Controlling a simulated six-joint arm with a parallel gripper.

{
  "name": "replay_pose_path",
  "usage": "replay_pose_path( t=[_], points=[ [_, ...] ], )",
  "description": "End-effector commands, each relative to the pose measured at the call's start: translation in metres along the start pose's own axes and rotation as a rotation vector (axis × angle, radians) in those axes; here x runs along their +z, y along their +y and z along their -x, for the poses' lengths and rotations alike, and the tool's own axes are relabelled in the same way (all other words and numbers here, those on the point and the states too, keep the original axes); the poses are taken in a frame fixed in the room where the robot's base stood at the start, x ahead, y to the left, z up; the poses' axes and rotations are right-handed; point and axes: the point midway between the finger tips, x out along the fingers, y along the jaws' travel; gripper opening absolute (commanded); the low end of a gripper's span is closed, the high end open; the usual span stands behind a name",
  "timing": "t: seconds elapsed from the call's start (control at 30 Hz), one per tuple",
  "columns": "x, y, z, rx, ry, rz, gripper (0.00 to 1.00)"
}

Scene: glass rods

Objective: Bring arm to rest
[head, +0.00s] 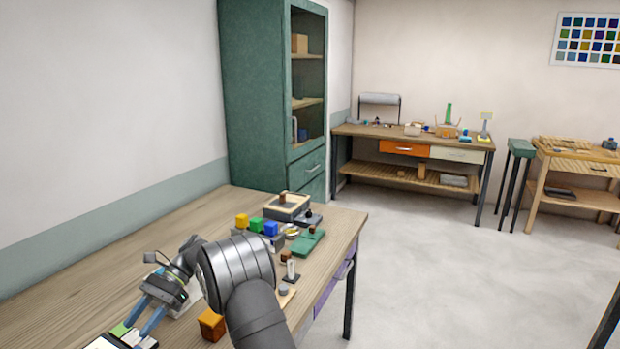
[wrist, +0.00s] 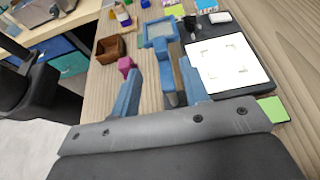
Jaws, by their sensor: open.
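My gripper (head: 134,328) is over the near left part of the wooden workbench (head: 110,262), with its two blue fingers pointing down toward the bench top. In the wrist view the fingers (wrist: 160,82) stand apart. No held object shows between them. A blue square-framed piece (wrist: 160,34) lies beyond and between the fingertips. A white panel with a dark border (wrist: 233,62) lies to the right of the fingers. My dark arm covers part of the bench in the head view.
The bench's left side is bare.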

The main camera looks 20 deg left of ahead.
Motion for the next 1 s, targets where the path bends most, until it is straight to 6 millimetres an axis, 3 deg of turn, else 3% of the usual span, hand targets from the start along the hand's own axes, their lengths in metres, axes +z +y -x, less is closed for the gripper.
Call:
replay_pose_path(
  t=[0.13, 0.77, 1.0],
  points=[
    [0.0, 0.0, 0.021, 0.001, 0.0, 0.001, 0.42],
    [0.001, 0.001, -0.103, 0.004, 0.0, 0.0, 0.42],
    [0.0, -0.007, -0.1, -0.113, 0.0, -0.046, 0.42]
  ],
)
